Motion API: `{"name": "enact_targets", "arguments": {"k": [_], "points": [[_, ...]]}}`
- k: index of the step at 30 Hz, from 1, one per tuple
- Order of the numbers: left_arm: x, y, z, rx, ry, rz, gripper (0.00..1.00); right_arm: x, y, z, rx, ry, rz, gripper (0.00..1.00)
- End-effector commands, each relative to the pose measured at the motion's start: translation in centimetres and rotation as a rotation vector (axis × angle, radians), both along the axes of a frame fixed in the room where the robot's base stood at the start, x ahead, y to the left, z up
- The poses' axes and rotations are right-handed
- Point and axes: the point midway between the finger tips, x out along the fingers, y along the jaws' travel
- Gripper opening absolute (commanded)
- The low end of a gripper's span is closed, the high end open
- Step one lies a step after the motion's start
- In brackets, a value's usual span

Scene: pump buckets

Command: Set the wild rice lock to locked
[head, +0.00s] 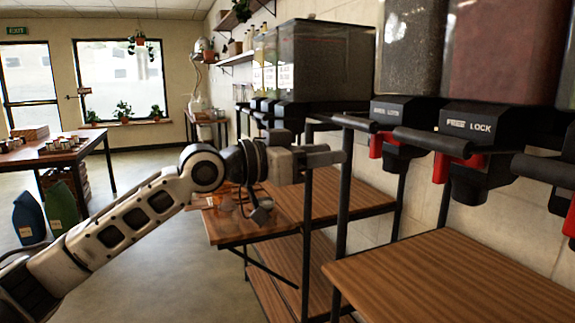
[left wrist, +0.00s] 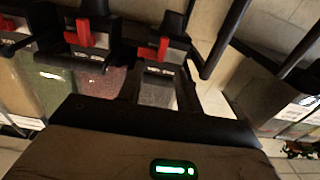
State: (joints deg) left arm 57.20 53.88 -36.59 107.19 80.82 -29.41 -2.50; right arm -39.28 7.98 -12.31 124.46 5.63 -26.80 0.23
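Bulk dispensers with black lock housings hang along the right wall in the head view. One holds dark, speckled grain (head: 412,45); its housing (head: 400,110) has small lettering that I cannot read. The neighbour on its right holds reddish grain (head: 500,55), and its housing (head: 470,125) reads FREE LOCK. No name label for wild rice is readable. Red levers (head: 376,145) hang beneath. My left gripper (head: 330,157) is left of the dark-grain dispenser, apart from it; its finger gap is unclear. The left wrist view shows the dispensers inverted, with a red lever (left wrist: 155,48). My right gripper is out of view.
Black horizontal bars (head: 432,143) stick out before the dispensers. A wooden shelf (head: 450,285) lies below, with another wooden table (head: 355,195) behind my left arm. More dispensers (head: 320,60) stand farther back.

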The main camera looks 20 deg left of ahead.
Motion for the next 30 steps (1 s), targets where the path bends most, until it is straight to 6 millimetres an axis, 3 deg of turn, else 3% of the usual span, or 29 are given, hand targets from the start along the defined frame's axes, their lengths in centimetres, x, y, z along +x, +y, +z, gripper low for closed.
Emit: {"name": "enact_targets", "arguments": {"k": [6, 12, 30], "points": [[-3.4, 3.1, -0.4, 0.004, 0.002, 0.002, 0.35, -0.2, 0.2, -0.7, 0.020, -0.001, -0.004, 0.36], [-4.9, 4.4, -0.2, 0.001, 0.002, 0.000, 0.35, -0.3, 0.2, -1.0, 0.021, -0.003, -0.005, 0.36], [-5.0, 4.4, -0.4, 0.002, 0.005, -0.003, 0.35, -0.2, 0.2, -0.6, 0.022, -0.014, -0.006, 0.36]]}}
